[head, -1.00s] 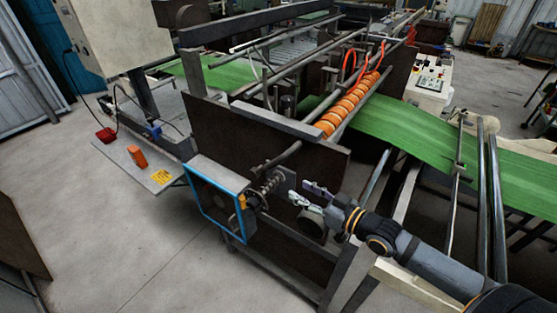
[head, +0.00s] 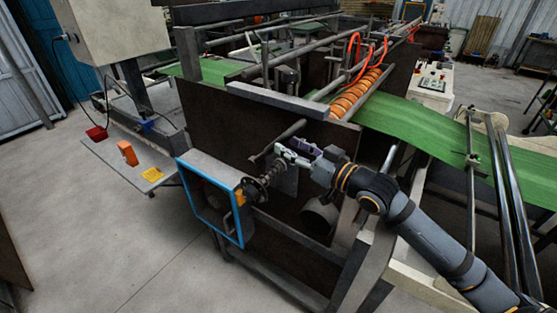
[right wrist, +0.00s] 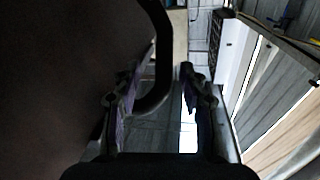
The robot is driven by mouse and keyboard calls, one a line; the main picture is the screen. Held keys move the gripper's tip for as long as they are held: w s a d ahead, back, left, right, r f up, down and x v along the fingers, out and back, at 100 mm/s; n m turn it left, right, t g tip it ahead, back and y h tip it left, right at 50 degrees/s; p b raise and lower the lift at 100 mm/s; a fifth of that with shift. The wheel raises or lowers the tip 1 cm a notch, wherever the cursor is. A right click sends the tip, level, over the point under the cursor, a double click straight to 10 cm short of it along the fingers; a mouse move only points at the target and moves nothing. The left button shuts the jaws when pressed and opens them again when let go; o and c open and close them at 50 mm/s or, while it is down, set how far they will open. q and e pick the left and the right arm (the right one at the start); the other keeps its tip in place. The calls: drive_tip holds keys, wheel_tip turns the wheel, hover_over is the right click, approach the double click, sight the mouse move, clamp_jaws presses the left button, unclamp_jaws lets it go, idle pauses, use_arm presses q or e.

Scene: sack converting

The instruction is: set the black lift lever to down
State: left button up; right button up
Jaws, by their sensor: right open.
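The dark lift lever (head: 290,131) shows in the head view as a slanted bar on the front of the machine's dark side plate, its upper end to the right. My right gripper (head: 287,152) is open just below and beside it, jaws pointing left. In the right wrist view a black bent bar (right wrist: 166,50), which looks like the lever, comes down from the top and curves in between the open fingers of my right gripper (right wrist: 160,85), nearer the left finger. I cannot tell whether they touch. My left gripper is out of view.
A blue-framed box (head: 212,200) with a spring-wound shaft (head: 262,182) stands left of my gripper. The dark side plate (head: 225,120) is close behind. A green web (head: 430,125) runs to the right over rollers. Open floor (head: 110,235) lies at the left.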

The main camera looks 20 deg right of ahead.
drive_tip(key=b+x, duration=0.2)
drive_tip(key=shift+w+a, duration=0.25)
drive_tip(key=shift+w+a+r, duration=0.1)
drive_tip(key=shift+w+a, duration=0.4)
drive_tip(key=shift+w, duration=0.05)
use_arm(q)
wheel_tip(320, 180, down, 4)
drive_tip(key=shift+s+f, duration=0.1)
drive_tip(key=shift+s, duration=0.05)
use_arm(e)
drive_tip(key=shift+c, duration=0.5)
clamp_jaws()
